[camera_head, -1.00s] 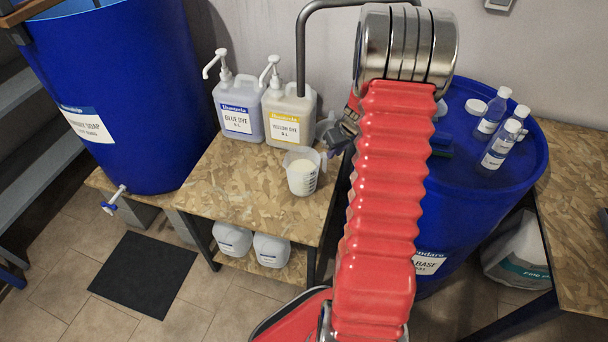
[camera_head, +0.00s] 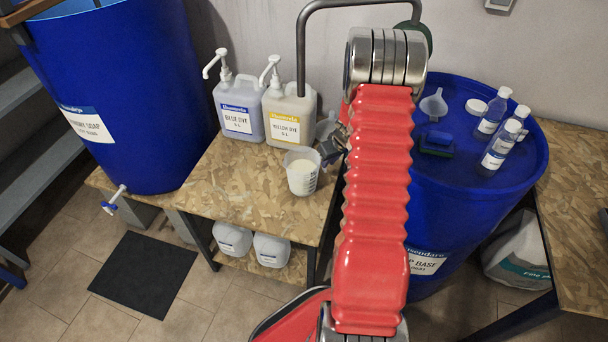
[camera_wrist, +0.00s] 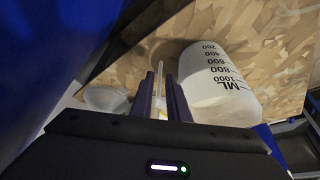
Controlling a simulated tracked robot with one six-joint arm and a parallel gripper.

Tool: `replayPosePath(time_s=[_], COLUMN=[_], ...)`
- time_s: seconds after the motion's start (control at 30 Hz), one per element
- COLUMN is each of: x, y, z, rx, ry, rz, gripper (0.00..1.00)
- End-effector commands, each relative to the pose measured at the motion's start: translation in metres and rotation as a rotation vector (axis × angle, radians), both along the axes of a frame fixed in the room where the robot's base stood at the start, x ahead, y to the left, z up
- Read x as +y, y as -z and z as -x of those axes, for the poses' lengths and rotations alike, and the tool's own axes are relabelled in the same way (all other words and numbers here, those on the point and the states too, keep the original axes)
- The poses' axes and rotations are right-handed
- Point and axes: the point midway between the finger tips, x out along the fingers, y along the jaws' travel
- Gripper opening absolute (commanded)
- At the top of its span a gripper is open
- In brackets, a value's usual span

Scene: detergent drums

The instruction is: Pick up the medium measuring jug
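The measuring jug (camera_head: 301,174) is translucent white with dark scale marks and pale contents. It stands upright on the wooden bench, and its body shows large in the wrist view (camera_wrist: 218,88). My gripper (camera_head: 328,150) is just right of the jug in the camera_head view and hides its handle side. In the wrist view my gripper's two dark fingers (camera_wrist: 162,88) are apart, left of the jug body. A thin pale strip, seemingly the jug's handle, shows between them with gaps at its sides. Contact cannot be told.
A smaller translucent vessel (camera_wrist: 106,98) lies left of the fingers in the wrist view. The blue dye (camera_head: 238,107) and yellow dye (camera_head: 288,115) pump containers stand behind the jug. A blue drum (camera_head: 470,190) with bottles on top is to the right. The bench's front left (camera_head: 235,190) is clear.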

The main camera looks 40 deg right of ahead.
Motion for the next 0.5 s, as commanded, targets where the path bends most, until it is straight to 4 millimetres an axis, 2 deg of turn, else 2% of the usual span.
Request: replayPosePath(time_s=[0.23, 0.5], x=[0.000, -0.001], y=[0.004, 0.030], z=[-0.001, -0.011], rx=[0.001, 0.002], ry=[0.000, 0.000], rz=[-0.001, -0.001], gripper=[0.15, 0.15])
